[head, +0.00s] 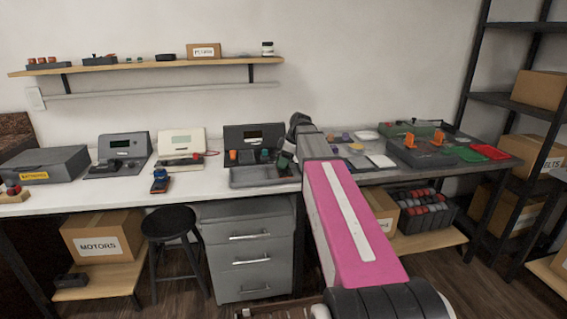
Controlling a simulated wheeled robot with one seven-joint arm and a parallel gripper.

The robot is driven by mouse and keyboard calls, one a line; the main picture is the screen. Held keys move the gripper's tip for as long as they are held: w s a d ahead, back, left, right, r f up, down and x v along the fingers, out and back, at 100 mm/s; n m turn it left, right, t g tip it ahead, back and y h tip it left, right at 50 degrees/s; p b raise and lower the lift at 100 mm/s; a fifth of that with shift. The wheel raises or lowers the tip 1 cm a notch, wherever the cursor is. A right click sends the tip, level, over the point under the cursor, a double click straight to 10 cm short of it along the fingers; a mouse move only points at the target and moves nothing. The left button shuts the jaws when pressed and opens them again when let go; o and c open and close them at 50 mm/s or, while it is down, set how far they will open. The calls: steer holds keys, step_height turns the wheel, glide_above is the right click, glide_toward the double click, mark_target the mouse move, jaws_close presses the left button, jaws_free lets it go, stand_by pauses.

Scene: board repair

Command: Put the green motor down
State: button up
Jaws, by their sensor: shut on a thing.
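My arm reaches forward over the bench, and my gripper (289,149) is at its far end, small and partly hidden by my own wrist. It is shut on a small dark green thing, the green motor (283,160), at the right end of a grey tray (262,183). The motor is just above or touching the tray; I cannot tell which.
A dark case with a screen (252,135) stands behind the tray. A cream meter (181,143) and a red-and-blue handheld device (160,181) are to the left. The white bench top (205,184) has free room left of the tray. Boards and parts crowd the right.

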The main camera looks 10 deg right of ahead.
steer(key=shift+f, duration=0.35)
steer(key=shift+f, duration=0.1)
steer(key=o, duration=0.9)
steer(key=shift+o, duration=0.2)
steer(key=v, duration=1.2)
